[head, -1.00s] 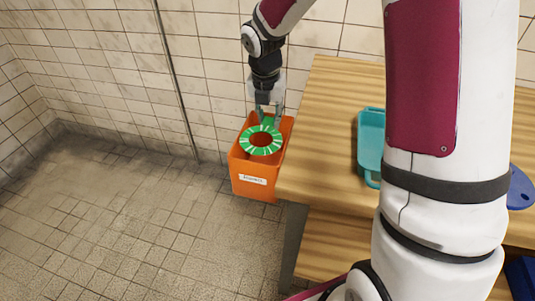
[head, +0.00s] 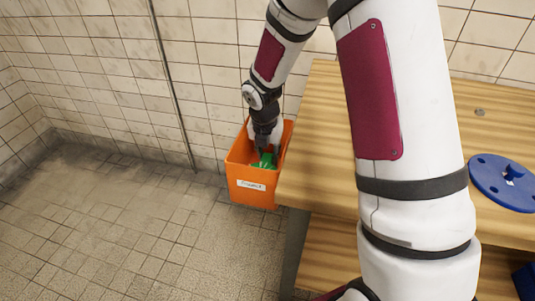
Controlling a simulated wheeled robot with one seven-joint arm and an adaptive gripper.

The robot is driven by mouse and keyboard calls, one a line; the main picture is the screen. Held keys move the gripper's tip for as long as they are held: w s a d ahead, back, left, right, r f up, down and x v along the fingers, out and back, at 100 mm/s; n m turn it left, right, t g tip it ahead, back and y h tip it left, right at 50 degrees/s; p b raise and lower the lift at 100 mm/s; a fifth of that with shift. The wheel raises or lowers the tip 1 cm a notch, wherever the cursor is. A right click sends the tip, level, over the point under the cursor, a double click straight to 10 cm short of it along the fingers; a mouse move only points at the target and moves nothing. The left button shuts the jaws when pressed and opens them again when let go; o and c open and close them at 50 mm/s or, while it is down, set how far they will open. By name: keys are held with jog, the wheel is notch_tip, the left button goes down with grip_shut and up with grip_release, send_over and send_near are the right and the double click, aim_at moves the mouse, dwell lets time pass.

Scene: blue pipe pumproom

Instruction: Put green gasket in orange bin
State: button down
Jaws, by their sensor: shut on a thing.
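The orange bin (head: 252,196) stands on the floor against the tiled wall, left of the wooden table, with a white label on its front. My gripper (head: 265,152) reaches down into the bin's opening from above. It is shut on the green gasket (head: 263,163), which is inside the bin below the rim line. Only a small green part of the gasket shows; the bin's front wall and my gripper hide the rest. I cannot tell whether the gasket touches the bin's bottom.
The wooden table (head: 312,150) stands close to the bin's right side. A blue disc with holes (head: 503,182) and a small grey round piece (head: 479,112) lie on it at the right. My arm covers the table's middle. The tiled floor at left is clear.

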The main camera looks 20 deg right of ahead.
aim_at(266, 162)
jog(key=c, duration=1.2)
grip_release()
jog(key=shift+f, duration=0.15)
jog(key=shift+c, duration=0.2)
jog(key=p+v, duration=0.3)
jog(key=v, duration=0.9)
jog(key=shift+r, duration=0.3)
jog(key=s+r+m, duration=0.7)
jog(key=s+m, duration=0.3)
jog(key=s, duration=0.2)
jog(key=s+r+m, duration=0.8)
jog(key=s+m, duration=0.2)
jog(key=s, duration=0.2)
jog(key=s+a+m+y, duration=0.1)
jog(key=s+a+m, duration=0.1)
jog(key=s+m, duration=0.6)
jog(key=s, duration=0.2)
jog(key=shift+s+f+m, duration=0.4)
